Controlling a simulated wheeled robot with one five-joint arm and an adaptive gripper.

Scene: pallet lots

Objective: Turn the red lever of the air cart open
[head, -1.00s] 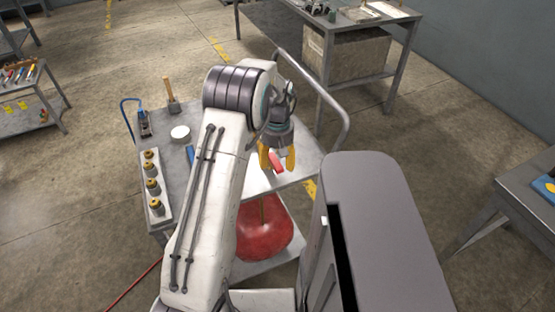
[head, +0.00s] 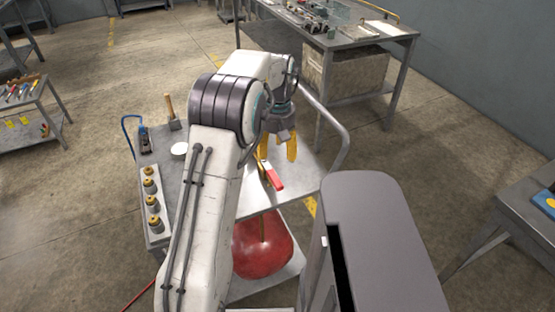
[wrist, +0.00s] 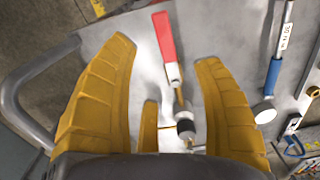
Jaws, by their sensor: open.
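The red lever (head: 273,179) lies above the grey top of the air cart (head: 310,163). In the wrist view the red lever (wrist: 164,38) runs away from a brass fitting with a dark knob (wrist: 185,127), roughly in line with it. My gripper (head: 278,153) is over the cart, its yellow fingers open and empty. In the wrist view my gripper (wrist: 165,58) has one long finger on each side of the lever, both apart from it. A shorter yellow piece stands between them. The red tank (head: 263,248) sits on the lower shelf, partly hidden by my arm.
A strip of brass-topped fittings (head: 151,200), a mallet (head: 171,115) and a white round thing (head: 180,149) are on the cart's left. A blue-handled gauge tool (wrist: 273,75) lies beside the lever. The cart's bent rail (head: 343,145) rises at right. A workbench (head: 350,40) stands behind.

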